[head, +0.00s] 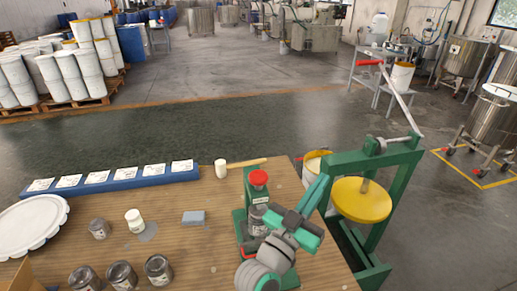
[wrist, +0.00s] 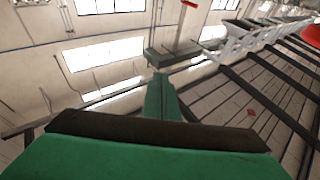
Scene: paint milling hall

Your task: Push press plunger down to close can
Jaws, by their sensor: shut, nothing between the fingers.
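The press is a small green stand (head: 239,222) on the wooden table, with a red round plunger knob (head: 258,178) on top. The knob is raised above the green frame. A grey can (head: 257,217) with a label stands under it, partly hidden by my arm. I cannot see whether its lid is seated. My gripper (head: 318,185) is to the right of the press, fingers together and pointing up, apart from the knob. In the wrist view the shut fingers (wrist: 160,82) show in the middle, and a red edge, probably the knob (wrist: 313,35), shows at upper right.
A large green lever press (head: 377,165) with a yellow disc (head: 361,200) stands close right of my gripper. A mallet (head: 240,164), a blue sample rail (head: 112,182), several cans (head: 120,274) and a white lid (head: 32,224) are on the table. Air above the knob is clear.

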